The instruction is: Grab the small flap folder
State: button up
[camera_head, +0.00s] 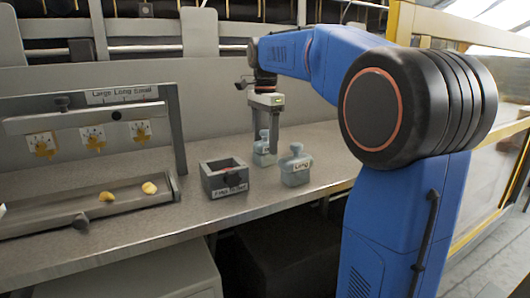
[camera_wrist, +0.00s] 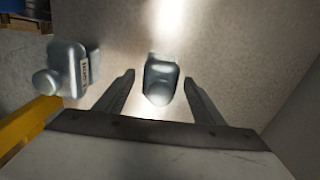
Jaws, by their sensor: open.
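A small grey block with a knob on top (camera_head: 263,158) stands on the bench beneath my gripper (camera_head: 265,128); its label cannot be read. It is likely the small flap folder. In the wrist view this block (camera_wrist: 160,80) lies between the tips of my open gripper (camera_wrist: 160,77), with a gap on either side. A similar grey block labelled "Long" (camera_head: 296,172) stands close to it, to the right in the head view. In the wrist view the "Long" block (camera_wrist: 70,68) is left of the fingers, its label sideways. The gripper points down and holds nothing.
An open grey box (camera_head: 226,188) with a front label stands left of the blocks. A rack signed "Large Long Small" (camera_head: 120,94) carries yellow tags, above a tray (camera_head: 60,211) with yellow pieces. A yellow-framed machine (camera_head: 500,160) is at right.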

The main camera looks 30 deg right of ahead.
jog(key=shift+f, duration=0.3)
jog(key=shift+c, duration=0.5)
jog(key=c, duration=1.4)
jog(key=shift+o, duration=0.2)
jog(key=shift+r, duration=0.15)
